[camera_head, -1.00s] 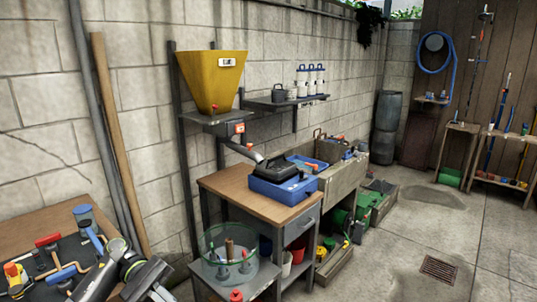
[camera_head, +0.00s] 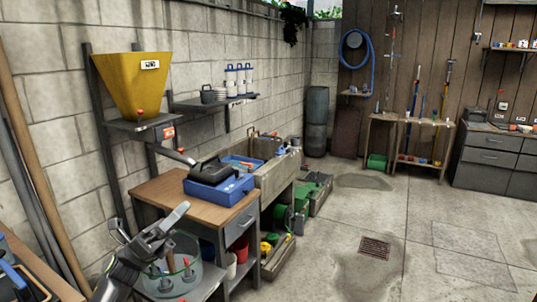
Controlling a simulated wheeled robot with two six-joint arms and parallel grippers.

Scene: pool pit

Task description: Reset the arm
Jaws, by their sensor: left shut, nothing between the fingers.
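My left arm comes in at the lower left, and its gripper (camera_head: 160,228) is shut and empty. It shows in front of the round glass tank (camera_head: 190,262) and the lower left part of the wooden-topped bench (camera_head: 165,205). No object is between its fingers. My right gripper does not show in the head view.
A blue case with a black item (camera_head: 215,190) sits on the bench. A yellow hopper (camera_head: 130,85) stands on a wall shelf. A stone sink (camera_head: 275,178) is behind the bench. The concrete floor (camera_head: 340,225) at the right is mostly clear, with a drain grate (camera_head: 375,248).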

